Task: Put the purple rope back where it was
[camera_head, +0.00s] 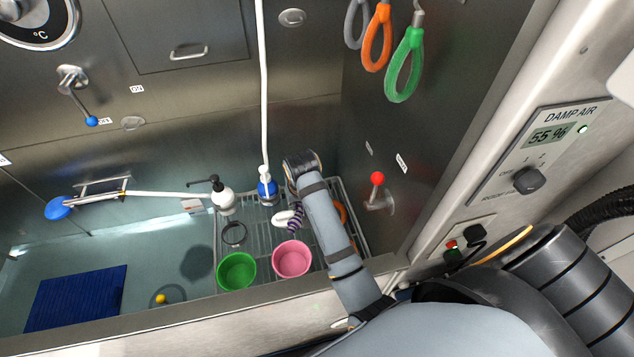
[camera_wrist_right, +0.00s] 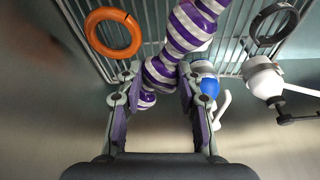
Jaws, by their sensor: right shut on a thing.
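The purple-and-white striped rope (camera_wrist_right: 188,30) is thick and lumpy in the right wrist view. It runs between the two fingers of my right gripper (camera_wrist_right: 160,78), which is shut on it, and a short end shows past the fingers. The rest runs out at the top of the picture. In the head view, a small striped part of the rope (camera_head: 297,216) shows beside my right forearm, above the wire rack (camera_head: 262,280). My right gripper is mostly hidden behind my arm there. My left gripper is not in view.
On or over the rack are a green bowl (camera_head: 237,271), a pink bowl (camera_head: 292,259), a black ring (camera_head: 233,234), an orange ring (camera_wrist_right: 112,32), a white pump bottle (camera_head: 223,197) and a blue bottle (camera_head: 267,188). Orange (camera_head: 376,40) and green loops (camera_head: 404,68) hang above.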

